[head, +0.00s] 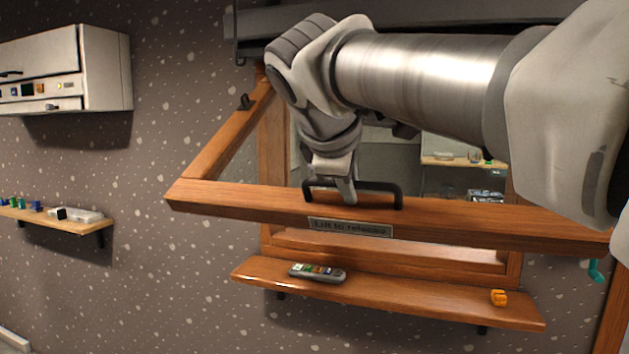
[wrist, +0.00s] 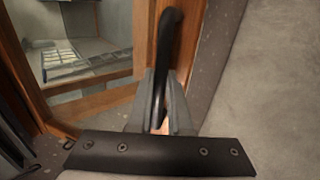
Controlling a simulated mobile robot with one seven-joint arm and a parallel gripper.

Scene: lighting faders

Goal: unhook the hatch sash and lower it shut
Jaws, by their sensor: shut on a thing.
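The hatch sash (head: 240,198) is a wooden frame tilted out from the wall, its bottom rail toward me. A plate (head: 350,227) on this rail reads "Lift to release". A black bar handle (head: 385,189) stands on the rail; it also shows in the wrist view (wrist: 166,55). My gripper (head: 345,190) is shut on the handle near its left half, and in the wrist view (wrist: 160,115) the fingers close around the bar. A teal hook (head: 595,270) hangs near the rail's right end; whether it touches the sash I cannot tell. My arm hides the sash's upper right.
A white cabinet (head: 105,70) and a small shelf (head: 60,222) are on the left wall. The wall between is clear.

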